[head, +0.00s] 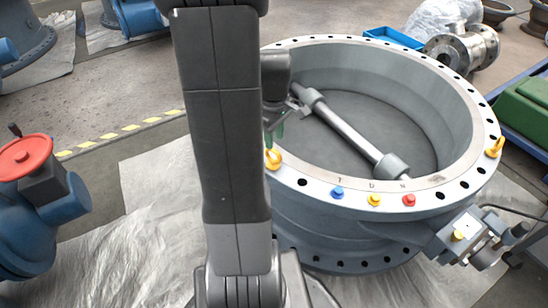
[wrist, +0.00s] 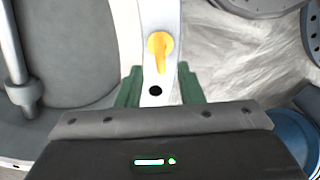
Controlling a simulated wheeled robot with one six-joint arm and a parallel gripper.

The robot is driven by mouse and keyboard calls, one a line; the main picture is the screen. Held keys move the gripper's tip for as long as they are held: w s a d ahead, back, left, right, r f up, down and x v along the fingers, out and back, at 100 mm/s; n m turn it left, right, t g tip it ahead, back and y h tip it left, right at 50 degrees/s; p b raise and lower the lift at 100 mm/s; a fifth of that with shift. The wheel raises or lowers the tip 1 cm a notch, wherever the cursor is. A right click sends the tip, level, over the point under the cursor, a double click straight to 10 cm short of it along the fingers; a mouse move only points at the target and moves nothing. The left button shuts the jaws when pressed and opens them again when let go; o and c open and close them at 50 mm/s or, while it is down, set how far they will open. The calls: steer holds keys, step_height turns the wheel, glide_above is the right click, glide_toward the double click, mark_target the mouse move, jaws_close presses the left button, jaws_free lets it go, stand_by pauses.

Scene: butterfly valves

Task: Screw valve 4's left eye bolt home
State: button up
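The large grey butterfly valve (head: 350,213) lies with its flange facing up, its disc and shaft inside the ring. The left eye bolt (head: 273,158) is yellow and stands on the flange's left side; it also shows in the wrist view (wrist: 160,45). Whether its shoulder touches the flange is too small to tell. My gripper (head: 274,133) is above the flange by this bolt, its green fingers pointing down. In the wrist view my gripper (wrist: 158,72) is open and empty, with the bolt beyond and between the fingertips. No contact shows.
A second yellow eye bolt (head: 494,147) stands on the flange's right. Blue (head: 337,192), yellow (head: 374,200) and red (head: 409,200) caps sit along the front rim. A dark bolt hole (wrist: 156,91) lies between my fingers. A red-handwheel valve (head: 25,155) stands at left.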

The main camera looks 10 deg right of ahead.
mark_target(274, 150)
step_height(274, 150, down, 8)
steer(key=shift+r+b, duration=0.1)
steer(key=shift+b, duration=1)
steer(key=shift+c, duration=0.4)
jaws_close()
